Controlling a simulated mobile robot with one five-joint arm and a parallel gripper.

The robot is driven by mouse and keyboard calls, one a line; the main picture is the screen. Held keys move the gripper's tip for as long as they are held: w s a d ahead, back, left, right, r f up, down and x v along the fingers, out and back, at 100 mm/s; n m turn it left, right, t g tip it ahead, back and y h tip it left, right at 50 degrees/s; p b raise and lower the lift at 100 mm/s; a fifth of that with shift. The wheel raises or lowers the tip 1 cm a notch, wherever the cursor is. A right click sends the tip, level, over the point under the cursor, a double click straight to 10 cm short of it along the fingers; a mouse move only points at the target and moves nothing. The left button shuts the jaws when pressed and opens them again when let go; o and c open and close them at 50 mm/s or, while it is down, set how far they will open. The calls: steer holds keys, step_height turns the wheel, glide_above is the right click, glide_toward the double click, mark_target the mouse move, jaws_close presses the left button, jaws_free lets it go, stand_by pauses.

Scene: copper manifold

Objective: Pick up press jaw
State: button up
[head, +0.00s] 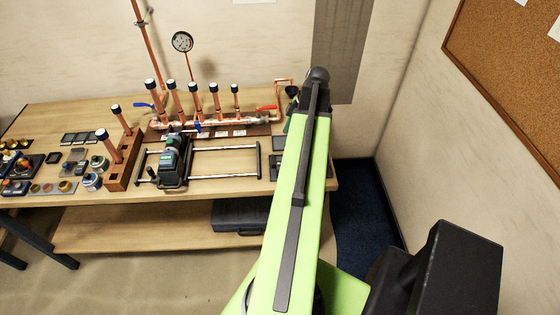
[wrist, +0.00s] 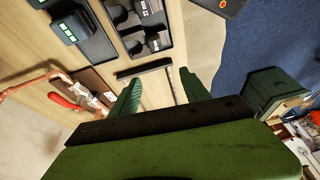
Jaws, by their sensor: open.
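Dark jaw-like pieces with small white labels, which look like press jaws (wrist: 158,41), lie in black trays on the wooden bench in the wrist view. I cannot tell which one is the press jaw. In the head view, the trays (head: 278,144) show beside my arm, partly hidden by it. My gripper (wrist: 160,92) has two green fingers spread apart, with nothing between them. It is above the bench's right end, near a narrow dark bar (wrist: 144,69) and apart from the labelled pieces. In the head view my arm mostly hides the gripper.
A copper manifold (head: 215,124) with a red-handled valve (wrist: 64,101) stands left of the trays. Small parts crowd the bench's left. A dark case (head: 240,215) lies on the lower shelf.

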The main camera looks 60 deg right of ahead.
steer(key=s+d+r, duration=0.1)
steer(key=s+d, duration=0.2)
steer(key=s, duration=0.1)
steer(key=shift+t, duration=0.3)
steer(key=b+x, duration=0.5)
steer(key=x, duration=0.1)
steer(key=b+x, duration=1.1)
steer(key=x, duration=0.1)
steer(key=shift+a, duration=0.25)
steer(key=shift+s+r, duration=0.1)
steer(key=shift+r, duration=0.15)
jaws_close()
